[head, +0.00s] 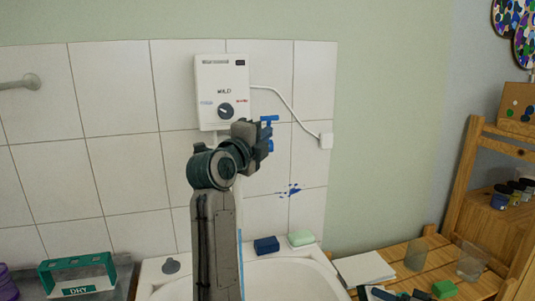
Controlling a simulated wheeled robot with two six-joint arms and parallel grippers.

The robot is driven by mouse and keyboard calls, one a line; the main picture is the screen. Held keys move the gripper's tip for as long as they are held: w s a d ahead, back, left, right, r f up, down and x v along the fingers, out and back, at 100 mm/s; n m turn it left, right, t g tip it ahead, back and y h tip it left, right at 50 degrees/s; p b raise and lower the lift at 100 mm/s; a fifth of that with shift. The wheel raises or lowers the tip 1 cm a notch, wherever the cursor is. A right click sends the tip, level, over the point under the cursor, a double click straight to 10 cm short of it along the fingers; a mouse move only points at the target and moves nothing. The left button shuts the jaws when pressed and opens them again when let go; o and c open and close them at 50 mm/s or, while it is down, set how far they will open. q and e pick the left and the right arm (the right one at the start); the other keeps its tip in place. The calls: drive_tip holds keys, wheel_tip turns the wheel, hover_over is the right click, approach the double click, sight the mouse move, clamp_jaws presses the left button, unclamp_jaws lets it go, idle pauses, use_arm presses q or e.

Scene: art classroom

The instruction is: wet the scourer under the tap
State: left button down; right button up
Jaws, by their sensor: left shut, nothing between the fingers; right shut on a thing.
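My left arm rises through the middle of the view. Its gripper (250,137) is shut and empty, beside the blue tap handle (269,121) below the white water heater (222,90); I cannot tell whether they touch. The tap's outlet is hidden behind my arm. A thin light-blue vertical line, possibly water, shows along the arm's right edge over the white basin (290,280). At the bottom right edge, my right gripper (424,295), partly cut off, appears shut on a green block (445,288), which looks like the scourer, over the wooden table.
A dark blue block (266,245) and a pale green bar (301,238) lie on the basin's back rim. A green tray marked DRY (78,275) stands at left. A shelf with jars is at right.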

sight(275, 119)
drive_tip(key=shift+r+p, duration=0.55)
drive_tip(key=shift+r, duration=0.3)
use_arm(q)
drive_tip(key=w, duration=0.2)
drive_tip(key=w+p, duration=0.1)
drive_tip(key=w, duration=0.1)
drive_tip(key=w+d+r, duration=0.1)
drive_tip(key=w, duration=0.1)
drive_tip(key=shift+w, duration=0.3)
use_arm(e)
drive_tip(key=shift+r, duration=0.7)
use_arm(q)
drive_tip(key=shift+w+a+p, duration=0.3)
drive_tip(key=shift+w, duration=0.05)
use_arm(e)
drive_tip(key=shift+r, duration=0.1)
use_arm(q)
drive_tip(key=shift+d, duration=0.15)
